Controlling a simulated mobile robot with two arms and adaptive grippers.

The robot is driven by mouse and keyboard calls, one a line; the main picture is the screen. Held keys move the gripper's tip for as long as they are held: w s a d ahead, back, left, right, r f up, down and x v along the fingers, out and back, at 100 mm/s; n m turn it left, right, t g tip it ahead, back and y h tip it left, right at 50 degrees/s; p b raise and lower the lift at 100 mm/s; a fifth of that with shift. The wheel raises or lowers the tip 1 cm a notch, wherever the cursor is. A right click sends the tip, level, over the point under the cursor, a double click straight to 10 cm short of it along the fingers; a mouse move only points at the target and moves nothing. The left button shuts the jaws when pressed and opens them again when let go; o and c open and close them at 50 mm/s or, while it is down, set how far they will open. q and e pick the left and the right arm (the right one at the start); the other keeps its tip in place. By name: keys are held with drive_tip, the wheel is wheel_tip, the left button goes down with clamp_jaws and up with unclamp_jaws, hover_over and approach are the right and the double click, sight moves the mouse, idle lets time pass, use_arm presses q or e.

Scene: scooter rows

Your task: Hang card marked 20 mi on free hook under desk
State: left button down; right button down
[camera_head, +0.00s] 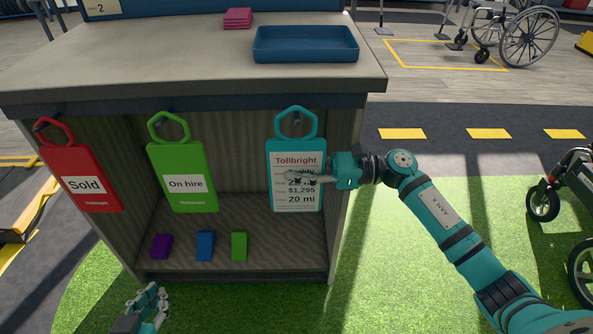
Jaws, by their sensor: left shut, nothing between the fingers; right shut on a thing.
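The teal-framed card (293,199) reads Tollbright, $1,295 and 20 mi. It is upright under the right end of the desk (190,84), its hexagonal loop just below the desk's front edge. My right gripper (300,177) is shut on the card and covers part of its print. A red Sold card (84,184) and a green On hire card (183,184) hang on hooks to the left. My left gripper (152,301) is shut and empty, low in front of the desk.
Purple (161,246), blue (205,245) and green (239,245) blocks stand on the desk's lower shelf. A blue tray (262,57) and a pink stack (238,18) lie on top. A wheeled vehicle (570,210) stands at the right edge. Grass right of the desk is clear.

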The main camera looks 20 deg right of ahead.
use_arm(q)
wheel_tip(320, 180, up, 7)
drive_tip(key=w+d+t+h+b, duration=0.1)
drive_tip(key=w+t, duration=0.1)
drive_tip(key=t, duration=0.2)
drive_tip(key=shift+w+d+f, duration=0.15)
drive_tip(key=shift+w+d, duration=0.2)
use_arm(e)
drive_tip(key=shift+w+f, duration=0.15)
drive_tip(key=shift+f, duration=0.35)
idle(0.3)
drive_tip(key=c, duration=1.4)
unclamp_jaws()
drive_tip(key=shift+d, duration=0.1)
